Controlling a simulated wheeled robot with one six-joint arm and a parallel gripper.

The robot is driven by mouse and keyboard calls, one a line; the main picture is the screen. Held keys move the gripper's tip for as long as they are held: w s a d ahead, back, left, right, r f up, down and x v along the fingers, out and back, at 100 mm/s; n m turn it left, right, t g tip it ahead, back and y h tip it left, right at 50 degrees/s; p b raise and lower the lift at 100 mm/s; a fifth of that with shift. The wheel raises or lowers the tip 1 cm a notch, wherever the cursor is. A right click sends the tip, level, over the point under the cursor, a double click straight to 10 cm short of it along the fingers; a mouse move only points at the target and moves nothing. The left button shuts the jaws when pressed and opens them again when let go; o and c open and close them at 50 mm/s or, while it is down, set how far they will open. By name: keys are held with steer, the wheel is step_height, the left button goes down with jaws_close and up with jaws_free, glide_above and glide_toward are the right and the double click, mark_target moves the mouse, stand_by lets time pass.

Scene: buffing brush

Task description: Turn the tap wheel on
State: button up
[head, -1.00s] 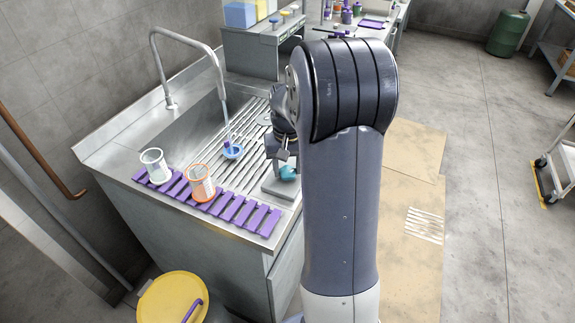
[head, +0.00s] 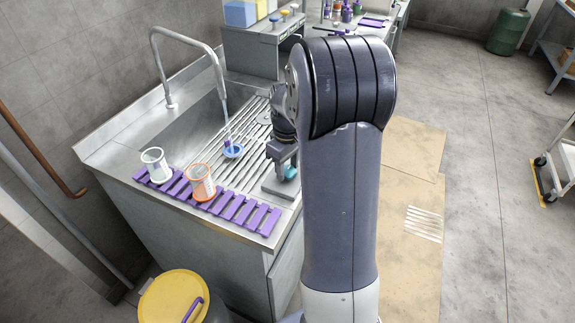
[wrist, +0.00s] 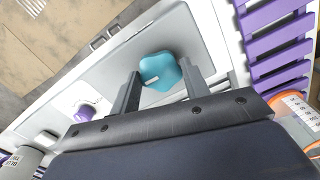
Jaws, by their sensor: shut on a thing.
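The teal, lobed tap wheel (wrist: 160,70) sits between the two fingers of my gripper (wrist: 160,78) in the wrist view. My gripper is shut on it, with one finger at each side. In the head view the wheel (head: 290,173) shows only in part, on a grey block at the right side of the sink's draining board, beneath my gripper (head: 284,160). My own arm hides much of that area. The bent tap spout (head: 185,40) arches over the sink, and its lower end is above a small blue dish (head: 233,151).
A purple slatted rack (head: 240,211) lies along the front edge, with a white beaker (head: 155,165) and an orange-rimmed beaker (head: 201,182) on it. A purple knob (wrist: 85,112) is near the wheel. A yellow-lidded bin (head: 172,297) stands on the floor.

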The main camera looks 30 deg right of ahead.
mark_target(288, 170)
stand_by(0.5)
steer(key=o, duration=1)
steer(key=shift+r, duration=0.1)
step_height(288, 170, up, 11)
steer(key=shift+f, duration=0.2)
step_height(288, 170, down, 11)
steer(key=shift+r, duration=0.1)
stand_by(0.5)
